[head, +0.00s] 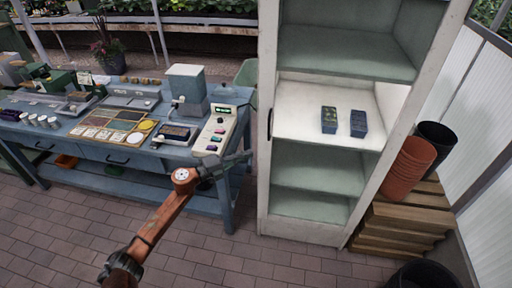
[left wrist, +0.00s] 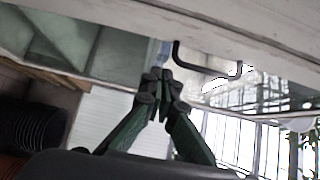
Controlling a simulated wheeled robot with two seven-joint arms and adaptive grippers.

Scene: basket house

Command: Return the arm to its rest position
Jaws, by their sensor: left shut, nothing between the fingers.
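My left arm (head: 160,220) reaches up from the bottom left of the head view, orange-brown with a white joint cap. My left gripper (head: 246,156) is shut and empty, between the blue workbench's right end and the white cabinet's left edge. In the left wrist view its dark green fingers (left wrist: 160,76) meet at the tips, close to a black bar handle (left wrist: 205,70) on a pale edge. I cannot tell whether they touch. My right gripper is not in view.
The open white cabinet (head: 265,195) holds two dark small boxes (head: 328,120) (head: 358,124) on its lit shelf. The blue workbench (head: 100,158) carries trays and a control panel (head: 214,132). Pots (head: 408,165) stand on stacked wood at right. The brick floor (head: 200,255) is free in front.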

